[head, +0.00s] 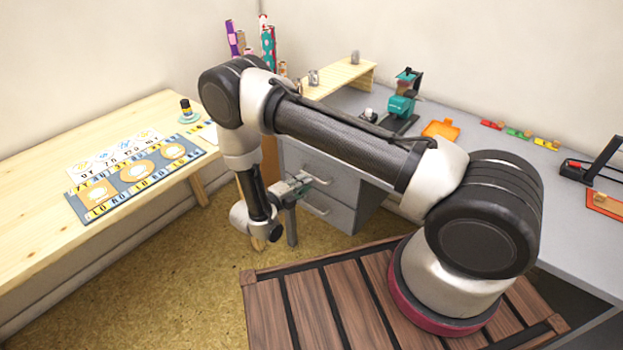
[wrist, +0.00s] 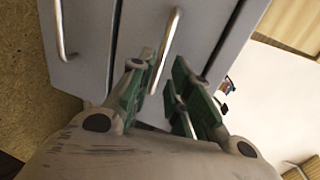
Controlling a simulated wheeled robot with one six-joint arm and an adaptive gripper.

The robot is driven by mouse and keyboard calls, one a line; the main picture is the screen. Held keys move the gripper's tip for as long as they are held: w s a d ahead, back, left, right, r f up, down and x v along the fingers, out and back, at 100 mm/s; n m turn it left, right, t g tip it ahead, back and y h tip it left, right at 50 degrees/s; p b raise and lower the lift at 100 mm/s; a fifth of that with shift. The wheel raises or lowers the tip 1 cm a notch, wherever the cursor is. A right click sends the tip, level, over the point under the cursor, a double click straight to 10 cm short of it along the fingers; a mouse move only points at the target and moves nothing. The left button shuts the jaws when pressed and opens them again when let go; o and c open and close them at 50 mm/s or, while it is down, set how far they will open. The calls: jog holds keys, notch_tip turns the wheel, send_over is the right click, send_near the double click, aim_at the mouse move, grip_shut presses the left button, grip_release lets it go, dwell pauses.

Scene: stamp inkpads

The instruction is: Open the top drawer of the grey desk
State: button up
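The grey desk (head: 465,170) stands along the right wall, with two drawers below its top at the left end. The top drawer (head: 298,158) looks shut, flush with the front. Its metal bar handle (wrist: 173,38) shows in the wrist view, with its near end between my fingertips. My gripper (head: 306,184) is at the drawer front; in the wrist view my gripper (wrist: 158,70) is open, green-padded fingers apart on either side of the handle. I cannot tell whether either finger touches it. My gripper partly hides the top drawer in the head view.
The lower drawer (head: 335,211) looks shut; its handle (wrist: 61,30) shows at left in the wrist view. A wooden table (head: 40,143) with a patterned mat stands at left. A teal stamping device (head: 400,106) is on the desk. Floor before the drawers is partly clear.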

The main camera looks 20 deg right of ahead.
aim_at(313, 177)
jog(key=x, duration=0.6)
jog(key=shift+s, duration=0.1)
grip_shut()
